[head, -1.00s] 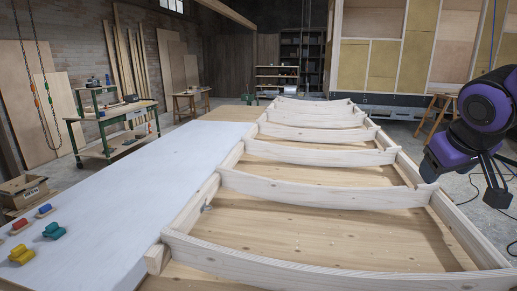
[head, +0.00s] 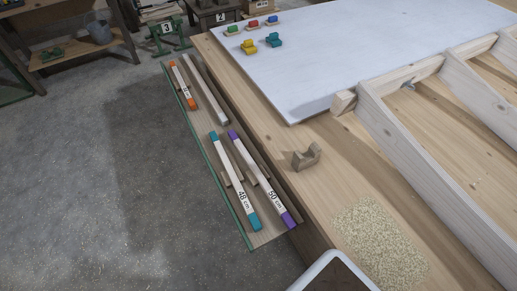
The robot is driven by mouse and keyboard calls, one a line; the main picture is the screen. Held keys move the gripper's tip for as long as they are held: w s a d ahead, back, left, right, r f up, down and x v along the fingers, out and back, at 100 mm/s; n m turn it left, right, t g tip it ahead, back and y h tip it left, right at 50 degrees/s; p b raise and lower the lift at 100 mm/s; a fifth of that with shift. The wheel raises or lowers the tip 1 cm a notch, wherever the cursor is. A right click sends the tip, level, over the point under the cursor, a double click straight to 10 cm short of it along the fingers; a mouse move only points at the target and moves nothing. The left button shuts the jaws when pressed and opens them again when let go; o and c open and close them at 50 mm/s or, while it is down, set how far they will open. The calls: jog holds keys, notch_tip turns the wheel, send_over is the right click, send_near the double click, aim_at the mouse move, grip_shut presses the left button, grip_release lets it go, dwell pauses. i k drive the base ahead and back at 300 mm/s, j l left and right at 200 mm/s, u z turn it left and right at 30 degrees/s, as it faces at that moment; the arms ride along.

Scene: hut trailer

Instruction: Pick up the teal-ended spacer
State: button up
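The teal-ended spacer (head: 233,181) is a pale wooden bar with teal ends, marked 48 cm. It lies across small wooden supports on a low, green-edged shelf (head: 218,193) beside the workbench. A purple-ended spacer (head: 262,178), marked 50 cm, lies close along its right side. An orange-ended spacer (head: 182,84) and a plain grey-brown bar (head: 207,92) lie farther up the same shelf. My gripper is not in view now.
The wooden bench (head: 330,190) rises right of the shelf, with a wooden block (head: 306,157) and a patch of shavings (head: 380,243) on it. Coloured blocks (head: 250,47) sit on the white board (head: 370,50). Concrete floor (head: 90,180) left of the shelf is clear.

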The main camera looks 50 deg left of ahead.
aim_at(233, 176)
jog(key=j+u, duration=0.2)
jog(key=u, duration=0.25)
jog(key=k+j+u, duration=0.1)
jog(key=j+u, duration=0.15)
jog(key=u, duration=0.2)
jog(key=l+u, duration=0.15)
jog(key=u, duration=0.25)
jog(key=l+u, duration=0.15)
jog(key=u, duration=0.25)
jog(key=l+u, duration=0.15)
jog(key=u, duration=0.25)
jog(key=k+j, duration=0.05)
